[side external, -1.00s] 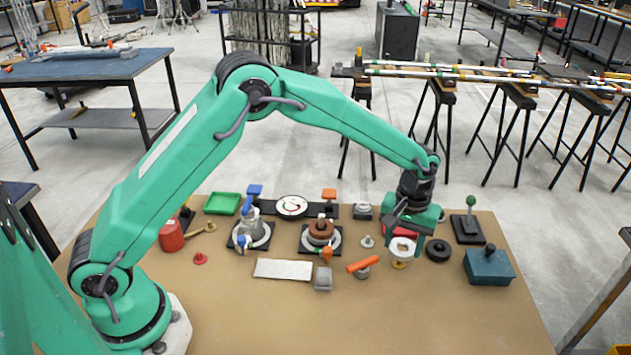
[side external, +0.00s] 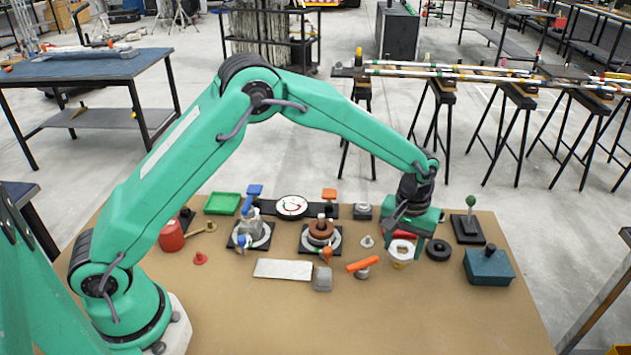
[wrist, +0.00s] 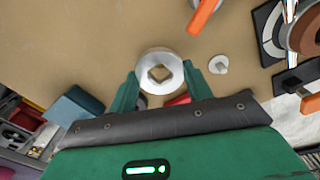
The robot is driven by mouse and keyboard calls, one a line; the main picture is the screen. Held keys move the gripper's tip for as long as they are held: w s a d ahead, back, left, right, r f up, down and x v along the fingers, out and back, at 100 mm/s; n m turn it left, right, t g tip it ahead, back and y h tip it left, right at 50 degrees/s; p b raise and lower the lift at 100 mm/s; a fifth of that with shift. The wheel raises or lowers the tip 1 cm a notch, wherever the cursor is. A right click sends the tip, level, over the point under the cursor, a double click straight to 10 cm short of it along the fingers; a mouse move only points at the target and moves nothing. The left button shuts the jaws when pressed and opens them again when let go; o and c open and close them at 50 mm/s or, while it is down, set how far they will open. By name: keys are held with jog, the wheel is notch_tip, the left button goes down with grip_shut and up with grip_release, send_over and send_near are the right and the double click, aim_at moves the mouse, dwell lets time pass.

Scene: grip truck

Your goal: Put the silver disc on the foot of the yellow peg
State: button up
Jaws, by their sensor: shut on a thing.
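My gripper (side external: 405,240) points down over the right part of the board and is shut on the silver disc (side external: 394,251). In the wrist view the disc (wrist: 160,57) is a pale ring with a square hole, held flat between the fingertips (wrist: 162,82). A little yellow (side external: 399,266) shows just under the disc in the side view, likely the foot of the yellow peg. Whether the disc touches it cannot be told. Through the hole I see only a tan-brown patch; no peg stands clearly above the disc.
A black ring (side external: 438,250) lies close to the right of my gripper, with a dark teal block (side external: 489,268) beyond it. An orange bar (side external: 363,264) on a grey base stands close to the left. The board's front is clear.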

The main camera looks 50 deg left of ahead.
jog(key=shift+f, duration=1.5)
dwell(2.7)
jog(key=o, duration=1.4)
jog(key=shift+r, duration=0.15)
jog(key=shift+r, duration=3.6)
